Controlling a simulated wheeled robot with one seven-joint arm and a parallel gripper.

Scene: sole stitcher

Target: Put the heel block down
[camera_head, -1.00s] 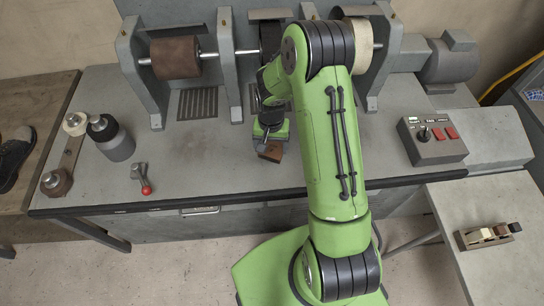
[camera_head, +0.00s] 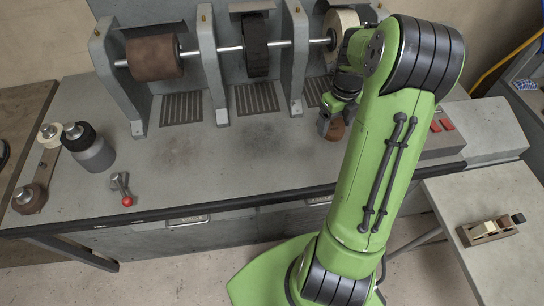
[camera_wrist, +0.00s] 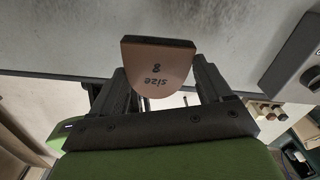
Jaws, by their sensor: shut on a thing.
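In the head view my gripper (camera_head: 338,117) is at the right part of the grey bench (camera_head: 250,165), in front of the pale wheel. The heel block (camera_head: 334,132) shows there only as a small brown patch, partly hidden by the fingers. I cannot tell whether it touches the bench top.
A brown roller (camera_head: 155,58), a black wheel (camera_head: 254,45) and a pale wheel (camera_head: 341,32) stand along the back. A wooden plane (camera_head: 490,230) lies on the right table. The bench middle is clear.

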